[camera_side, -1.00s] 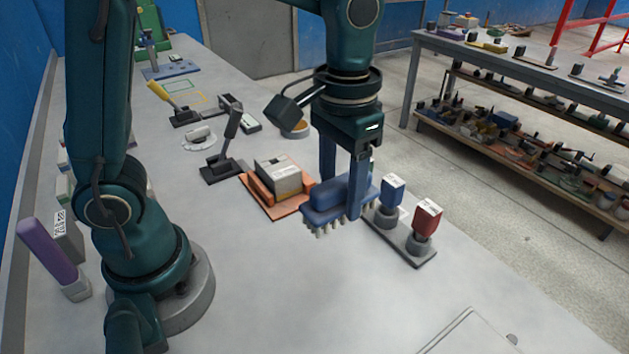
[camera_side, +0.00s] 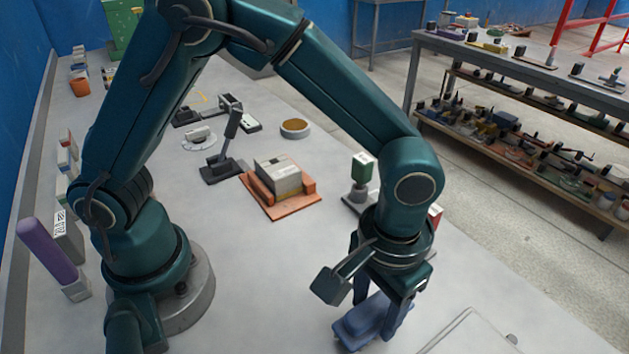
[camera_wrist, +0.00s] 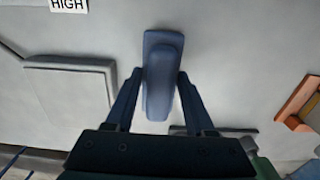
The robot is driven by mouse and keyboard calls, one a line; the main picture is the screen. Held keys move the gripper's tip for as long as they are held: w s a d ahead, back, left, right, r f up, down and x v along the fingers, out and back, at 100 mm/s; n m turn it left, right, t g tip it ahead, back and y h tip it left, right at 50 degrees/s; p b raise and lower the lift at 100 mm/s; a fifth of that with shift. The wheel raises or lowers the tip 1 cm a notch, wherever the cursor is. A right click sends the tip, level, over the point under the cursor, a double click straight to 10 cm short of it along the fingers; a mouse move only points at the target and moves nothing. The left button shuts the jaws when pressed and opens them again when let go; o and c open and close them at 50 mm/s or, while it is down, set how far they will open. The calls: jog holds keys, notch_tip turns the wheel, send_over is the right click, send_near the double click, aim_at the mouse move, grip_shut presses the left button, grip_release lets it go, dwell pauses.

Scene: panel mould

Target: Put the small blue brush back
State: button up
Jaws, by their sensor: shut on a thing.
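The small blue brush (camera_side: 366,324) is between the fingers of my gripper (camera_side: 378,300), low over the front part of the bench in the side view. My gripper is shut on it. In the wrist view the blue brush (camera_wrist: 160,78) stands lengthwise between the two fingertips of my gripper (camera_wrist: 158,85). Its bristles are hidden in both views now. I cannot tell whether it touches the bench.
A flat grey panel (camera_side: 475,335) lies right of the brush. A stand with a green block (camera_side: 362,168) and a red block (camera_side: 435,214) is behind my wrist. An orange holder with a grey box (camera_side: 280,178) is further back. Bare bench lies left of the brush.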

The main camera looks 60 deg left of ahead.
jog(key=shift+f, duration=0.35)
jog(key=shift+f, duration=0.1)
jog(key=o, duration=1.2)
